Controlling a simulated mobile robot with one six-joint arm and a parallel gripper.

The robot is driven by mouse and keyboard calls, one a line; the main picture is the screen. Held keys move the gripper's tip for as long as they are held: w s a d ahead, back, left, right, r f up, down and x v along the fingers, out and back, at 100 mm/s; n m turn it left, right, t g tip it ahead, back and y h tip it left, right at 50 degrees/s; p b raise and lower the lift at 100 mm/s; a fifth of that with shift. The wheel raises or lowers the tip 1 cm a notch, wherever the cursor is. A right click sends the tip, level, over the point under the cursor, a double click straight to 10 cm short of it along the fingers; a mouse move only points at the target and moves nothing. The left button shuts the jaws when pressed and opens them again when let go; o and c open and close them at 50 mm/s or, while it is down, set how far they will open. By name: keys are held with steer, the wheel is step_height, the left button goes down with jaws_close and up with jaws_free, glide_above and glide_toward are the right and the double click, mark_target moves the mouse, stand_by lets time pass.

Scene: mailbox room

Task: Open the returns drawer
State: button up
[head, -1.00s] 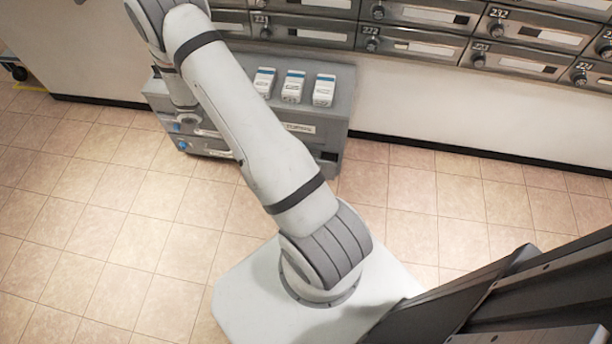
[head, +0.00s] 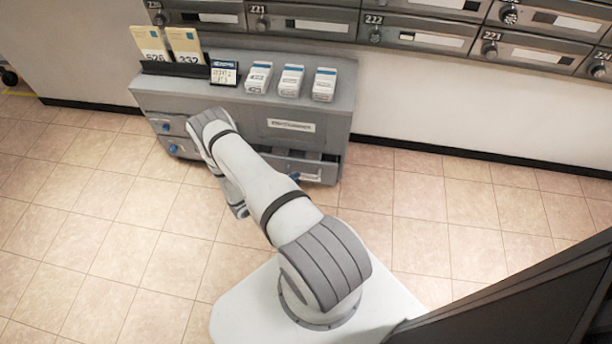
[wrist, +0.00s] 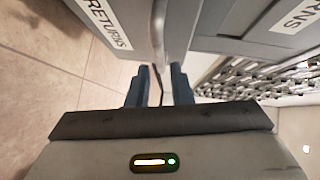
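The grey cabinet (head: 240,100) stands against the wall in the head view. Its lower right drawer (head: 312,172) has a pale label, with a dark gap above it; it looks slightly ajar. In the wrist view the drawer front (wrist: 122,12) reads RETURNS, and a second labelled panel (wrist: 262,22) is at right. A pale edge runs between them. My gripper (wrist: 160,72) is open, its two bluish fingers apart, close to this edge. I cannot tell whether they touch it.
Several small white boxes (head: 291,81) and two yellow cards (head: 168,45) stand on the cabinet top. Small left drawers have blue knobs (head: 167,127). Mailboxes (head: 420,36) line the wall above. The tiled floor (head: 140,230) at left is clear.

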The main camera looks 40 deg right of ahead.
mark_target(305, 175)
steer(key=d, duration=0.3)
steer(key=d+b, duration=0.1)
steer(key=d, duration=0.1)
steer(key=shift+s+f, duration=0.25)
steer(key=shift+f, duration=0.1)
jaws_close()
